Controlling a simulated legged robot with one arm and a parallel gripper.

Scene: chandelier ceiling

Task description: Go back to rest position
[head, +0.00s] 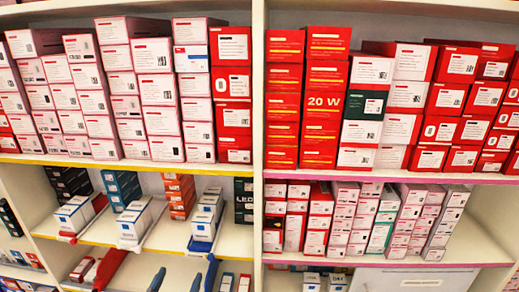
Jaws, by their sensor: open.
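My gripper and arm do not show in the head view. The task names no object. The view is filled by a white shelf unit (258,120) with boxes on several levels.
Red and white boxes (155,88) fill the upper left shelf, and red boxes (326,100) the upper right. Pink and white boxes (370,215) stand below on the right. White and blue boxes (133,220) sit lower left, with bare shelf (168,235) between them. No floor shows.

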